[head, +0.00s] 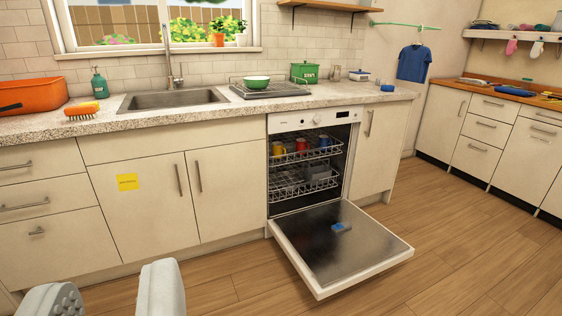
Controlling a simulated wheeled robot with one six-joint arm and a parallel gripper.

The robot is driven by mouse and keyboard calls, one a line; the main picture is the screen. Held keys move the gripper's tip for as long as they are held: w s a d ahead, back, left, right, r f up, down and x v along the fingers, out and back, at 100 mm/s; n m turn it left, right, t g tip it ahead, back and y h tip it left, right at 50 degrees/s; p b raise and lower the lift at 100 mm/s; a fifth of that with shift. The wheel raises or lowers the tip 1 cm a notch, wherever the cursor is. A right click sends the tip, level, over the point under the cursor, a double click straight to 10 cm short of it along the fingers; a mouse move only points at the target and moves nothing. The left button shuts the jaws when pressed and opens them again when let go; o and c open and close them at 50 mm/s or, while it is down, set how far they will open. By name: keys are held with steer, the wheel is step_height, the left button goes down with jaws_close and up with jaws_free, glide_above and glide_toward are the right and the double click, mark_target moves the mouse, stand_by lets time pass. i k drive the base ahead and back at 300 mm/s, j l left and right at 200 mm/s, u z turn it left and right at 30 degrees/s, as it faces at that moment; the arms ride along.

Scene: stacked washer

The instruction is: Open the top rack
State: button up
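The dishwasher (316,118) is built into the counter right of centre, with its door (335,247) folded down flat over the floor. The top rack (312,155) sits inside the opening and holds a yellow mug (278,148), a red mug (301,144) and a blue mug (324,141). A lower rack (290,187) is below it, with grey items in it. My gripper (108,290) is at the bottom left, with its two pale fingers apart and nothing between them. It is well left of the dishwasher and in front of the cabinets.
The open door juts into the floor space, with a small blue thing (341,227) on it. Cabinets (150,205) flank the dishwasher. The wooden floor (450,250) is clear to the right. The counter holds a sink (175,99) and a green bowl (256,82).

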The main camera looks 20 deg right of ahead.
mark_target(292, 141)
steer(key=i+l, duration=0.8)
steer(key=l, duration=0.25)
steer(key=i+l, duration=0.85)
steer(key=l, duration=0.2)
